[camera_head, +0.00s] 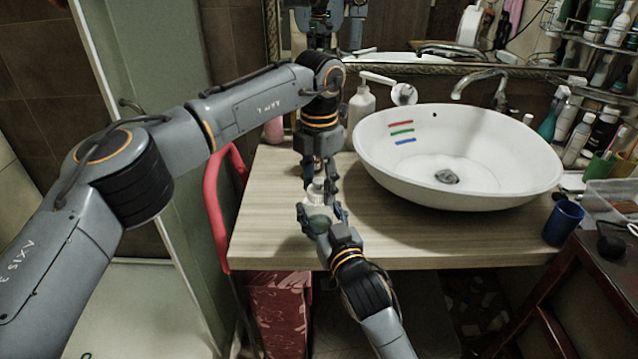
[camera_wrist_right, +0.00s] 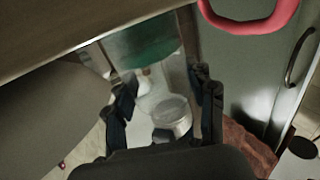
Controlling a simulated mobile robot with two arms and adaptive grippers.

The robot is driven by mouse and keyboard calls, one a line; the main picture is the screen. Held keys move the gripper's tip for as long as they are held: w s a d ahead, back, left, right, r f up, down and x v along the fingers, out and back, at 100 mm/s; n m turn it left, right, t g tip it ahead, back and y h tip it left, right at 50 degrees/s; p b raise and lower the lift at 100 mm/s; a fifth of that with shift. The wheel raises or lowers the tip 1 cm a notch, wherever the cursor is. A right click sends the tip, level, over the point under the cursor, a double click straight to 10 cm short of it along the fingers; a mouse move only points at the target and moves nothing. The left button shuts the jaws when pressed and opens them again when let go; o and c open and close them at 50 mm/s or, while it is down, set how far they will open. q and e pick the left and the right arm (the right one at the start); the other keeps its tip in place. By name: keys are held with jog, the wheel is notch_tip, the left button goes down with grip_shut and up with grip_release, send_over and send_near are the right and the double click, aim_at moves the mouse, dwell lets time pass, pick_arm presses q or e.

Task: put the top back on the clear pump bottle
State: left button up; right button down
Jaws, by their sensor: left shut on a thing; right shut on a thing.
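In the head view my left gripper (camera_head: 319,178) points down over the counter's left part, shut on the small white pump top (camera_head: 316,190), which its fingers largely hide. My right gripper (camera_head: 322,210) reaches in from the front, shut around the clear bottle (camera_head: 318,211), which has a greenish tint. The top is directly above the bottle's mouth; I cannot tell whether they touch. In the right wrist view, dark fingers (camera_wrist_right: 165,95) stand either side of clear and whitish surfaces, with a green area above; the bottle's outline is unclear there.
The wooden counter (camera_head: 270,230) has free room left of the grippers. A white basin (camera_head: 460,165) stands to the right, with a white pump bottle (camera_head: 361,112) behind. A blue cup (camera_head: 563,222) is at the right edge. A red curved handle (camera_head: 212,205) is at left.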

pick_arm(q)
jog(key=m, duration=0.8)
jog(key=shift+m, duration=0.3)
jog(key=m, duration=0.9)
jog(key=o, duration=1.3)
jog(key=shift+r, duration=2.25)
